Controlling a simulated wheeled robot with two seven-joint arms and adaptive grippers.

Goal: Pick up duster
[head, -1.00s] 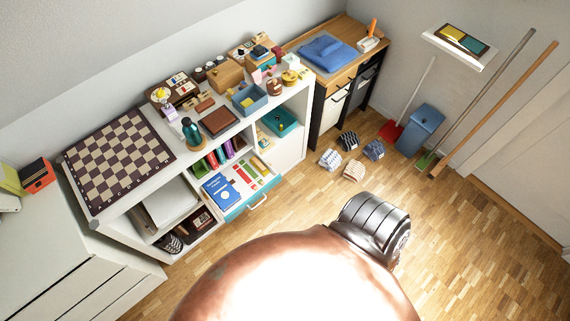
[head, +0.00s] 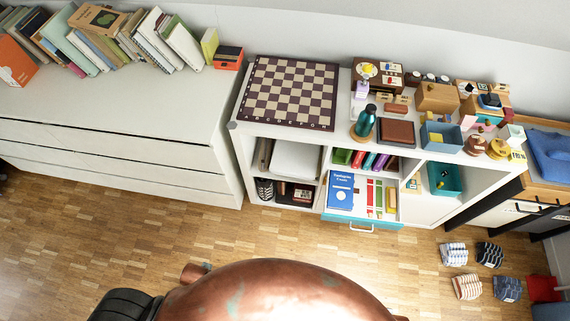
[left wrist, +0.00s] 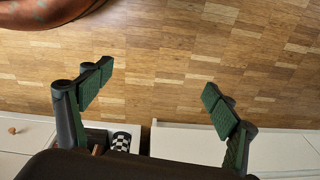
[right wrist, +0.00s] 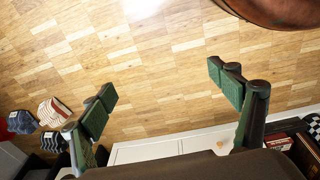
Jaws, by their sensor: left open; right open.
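I cannot pick out a duster for certain in any current view. A red object (head: 543,288), partly cut off, stands on the floor at the right edge of the head view, with a blue object below it. My left gripper (left wrist: 158,85) is open and empty above the wood floor in the left wrist view. My right gripper (right wrist: 160,84) is open and empty above the floor in the right wrist view. Neither gripper shows in the head view.
A white shelf (head: 285,132) holds a chessboard (head: 290,92), boxes and an open drawer (head: 362,222). A long white dresser (head: 120,130) with books stands left. Several folded cloth-like bundles (head: 467,286) lie on the floor at right. The floor (head: 130,240) before the dresser is clear.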

